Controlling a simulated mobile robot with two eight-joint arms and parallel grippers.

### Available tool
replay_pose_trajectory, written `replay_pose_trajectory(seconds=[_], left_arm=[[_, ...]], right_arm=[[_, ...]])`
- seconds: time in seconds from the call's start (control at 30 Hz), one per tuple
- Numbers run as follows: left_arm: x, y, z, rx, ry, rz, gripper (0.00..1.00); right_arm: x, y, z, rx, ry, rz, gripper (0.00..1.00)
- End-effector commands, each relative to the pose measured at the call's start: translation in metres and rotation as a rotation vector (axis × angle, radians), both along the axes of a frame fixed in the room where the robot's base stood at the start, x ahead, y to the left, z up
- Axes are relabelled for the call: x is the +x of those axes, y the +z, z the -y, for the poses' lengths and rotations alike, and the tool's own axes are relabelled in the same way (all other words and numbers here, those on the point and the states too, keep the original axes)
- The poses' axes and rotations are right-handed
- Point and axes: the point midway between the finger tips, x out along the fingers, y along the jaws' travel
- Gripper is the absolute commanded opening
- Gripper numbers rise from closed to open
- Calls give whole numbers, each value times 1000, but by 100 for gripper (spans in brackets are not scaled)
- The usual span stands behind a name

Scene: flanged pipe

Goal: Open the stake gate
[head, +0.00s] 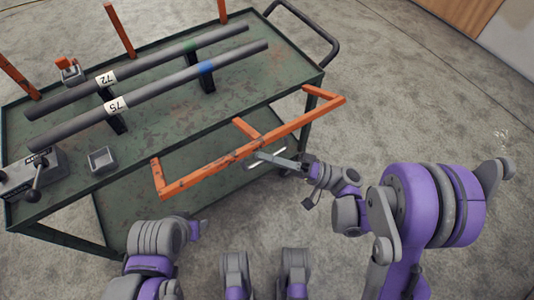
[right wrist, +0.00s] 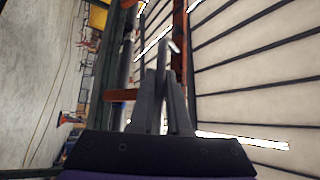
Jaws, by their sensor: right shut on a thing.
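The stake gate (head: 210,170) is an orange frame with one long bar and short posts, along the cart's near edge in the head view. It leans out over the near side; its exact angle is hard to tell. In the right wrist view the gripper's fingers (right wrist: 165,75) are close together, beside an orange bar (right wrist: 179,22); the contact itself is not clear. My left arm shows at the bottom left, with its gripper not in view.
The green cart (head: 255,95) carries two grey pipes, one marked 72 (head: 150,68) and one marked 75 (head: 160,90). A small grey tray (head: 102,160) and a lever box (head: 32,172) sit at the left. Bare concrete floor (head: 400,110) lies to the right.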

Motion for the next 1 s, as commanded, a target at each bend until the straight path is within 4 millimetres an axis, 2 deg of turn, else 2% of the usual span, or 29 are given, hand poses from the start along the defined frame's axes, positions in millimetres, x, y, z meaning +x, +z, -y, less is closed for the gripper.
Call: replay_pose_trajectory(seconds=[0.47, 0.5, 0.63, 0.67, 1.0], left_arm=[[0, -1, 0, 0, 0, 0, 50], [0, -1, 0, 0, 0, 0, 50], [0, -1, 0, 0, 0, 0, 50], [0, -1, 0, 0, 0, 0, 50], [0, -1, 0, 0, 0, 0, 50]], right_arm=[[0, -2, 0, 0, 1, 1, 0], [0, -2, 0, 0, 1, 1, 18], [0, -1, 0, 0, 1, 1, 42], [0, -1, 0, 0, 1, 1, 45], [-1, -3, 5, 1, 0, 0, 45]])
